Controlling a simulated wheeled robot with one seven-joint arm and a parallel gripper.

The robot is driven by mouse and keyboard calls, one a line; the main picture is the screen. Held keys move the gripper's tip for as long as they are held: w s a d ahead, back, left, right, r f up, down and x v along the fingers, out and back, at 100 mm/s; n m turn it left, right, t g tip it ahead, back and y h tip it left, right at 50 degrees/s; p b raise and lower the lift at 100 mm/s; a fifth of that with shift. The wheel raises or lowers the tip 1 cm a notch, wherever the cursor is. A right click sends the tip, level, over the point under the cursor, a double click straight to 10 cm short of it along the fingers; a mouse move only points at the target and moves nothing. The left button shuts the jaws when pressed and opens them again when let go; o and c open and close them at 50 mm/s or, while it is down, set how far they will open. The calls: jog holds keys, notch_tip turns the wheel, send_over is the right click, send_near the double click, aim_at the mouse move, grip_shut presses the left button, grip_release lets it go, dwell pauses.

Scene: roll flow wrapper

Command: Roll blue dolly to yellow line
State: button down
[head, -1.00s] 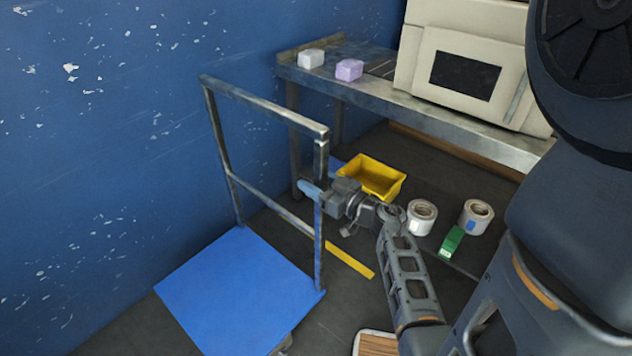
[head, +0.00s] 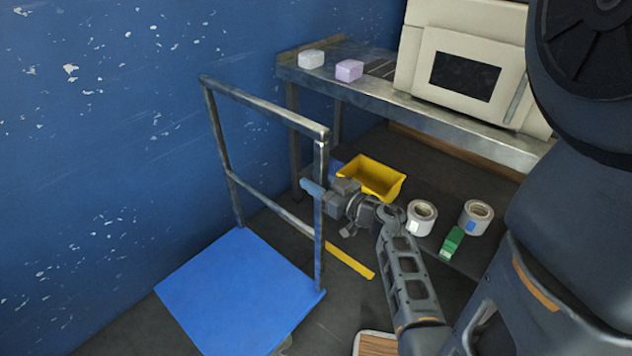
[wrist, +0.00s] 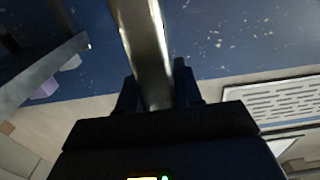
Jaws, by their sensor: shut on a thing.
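The blue dolly (head: 240,290) stands on the dark floor against the blue wall, with a grey metal handle frame (head: 265,105) upright at its far side. The yellow line (head: 349,260) lies on the floor just right of the handle's near post. My gripper (head: 318,190) is shut on that near post, part-way up. In the wrist view a shiny metal bar (wrist: 145,50) of the handle runs between the fingers of my gripper (wrist: 158,95). The dolly's wheels are mostly hidden under the deck.
A metal bench (head: 440,115) with a beige machine (head: 470,65), a white block (head: 311,59) and a purple block (head: 349,70) stands behind. Below it are a yellow bin (head: 372,178), two rolls (head: 422,217) and a green box (head: 452,241). The blue wall (head: 120,150) closes the left side.

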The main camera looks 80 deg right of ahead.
jog(key=s+d, duration=0.6)
jog(key=d, duration=0.5)
jog(key=s+d+b, duration=0.1)
jog(key=s+d, duration=0.5)
jog(key=d, duration=0.4)
jog(key=shift+s+d, duration=0.15)
jog(key=shift+d, duration=0.2)
jog(key=c, duration=0.9)
grip_release()
jog(key=shift+s+d, duration=0.1)
jog(key=shift+o, duration=0.3)
jog(key=v, duration=0.7)
jog(key=shift+s+a, duration=0.3)
